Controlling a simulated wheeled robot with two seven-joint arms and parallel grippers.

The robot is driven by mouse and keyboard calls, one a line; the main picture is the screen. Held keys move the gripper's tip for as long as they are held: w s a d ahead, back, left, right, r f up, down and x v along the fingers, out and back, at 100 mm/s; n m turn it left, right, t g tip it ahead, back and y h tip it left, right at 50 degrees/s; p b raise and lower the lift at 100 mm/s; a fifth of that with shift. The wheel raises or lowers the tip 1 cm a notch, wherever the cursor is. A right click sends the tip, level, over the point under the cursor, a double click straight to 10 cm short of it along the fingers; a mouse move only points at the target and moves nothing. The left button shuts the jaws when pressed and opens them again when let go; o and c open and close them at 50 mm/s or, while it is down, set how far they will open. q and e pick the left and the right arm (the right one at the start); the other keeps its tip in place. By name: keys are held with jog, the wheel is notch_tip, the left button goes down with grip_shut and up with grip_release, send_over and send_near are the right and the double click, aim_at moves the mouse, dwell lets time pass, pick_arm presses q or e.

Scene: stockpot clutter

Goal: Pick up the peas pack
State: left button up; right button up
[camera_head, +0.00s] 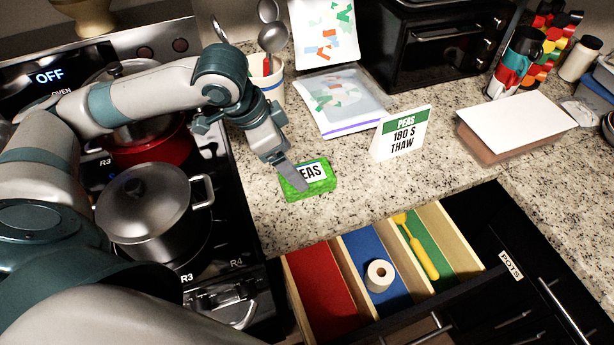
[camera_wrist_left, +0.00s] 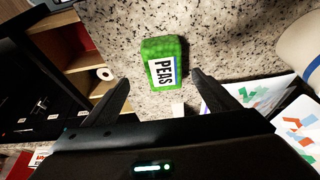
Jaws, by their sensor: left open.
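The peas pack (camera_head: 318,187) is a small green block with a white label reading PEAS. It lies on the speckled counter near the front edge, right of the stove. My left gripper (camera_head: 289,178) is above it and hides part of its left side and label in the head view. In the left wrist view the pack (camera_wrist_left: 163,62) lies ahead of the open fingers, roughly between their lines, and nothing is held. The left gripper (camera_wrist_left: 160,92) is open. My right gripper is not in view.
A sign (camera_head: 401,134) reading "PEAS 180 S THAW" stands behind the pack. A bag (camera_head: 342,101) lies behind it, with a utensil cup (camera_head: 270,82) to the left. A pot (camera_head: 141,202) sits on the stove. An open drawer (camera_head: 333,281) with coloured compartments lies below the counter.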

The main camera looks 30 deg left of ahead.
aim_at(306, 173)
pick_arm(q)
jog(key=shift+x, duration=0.8)
jog(key=w+f, duration=0.1)
jog(key=f, duration=0.1)
jog(key=w+d+f+p, duration=0.1)
jog(key=shift+w+d+f+p, duration=0.1)
jog(key=shift+w+f+p, duration=0.1)
jog(key=shift+f+p, duration=0.15)
jog(key=shift+f, duration=0.4)
jog(key=shift+w, duration=0.1)
jog(key=c, duration=1.4)
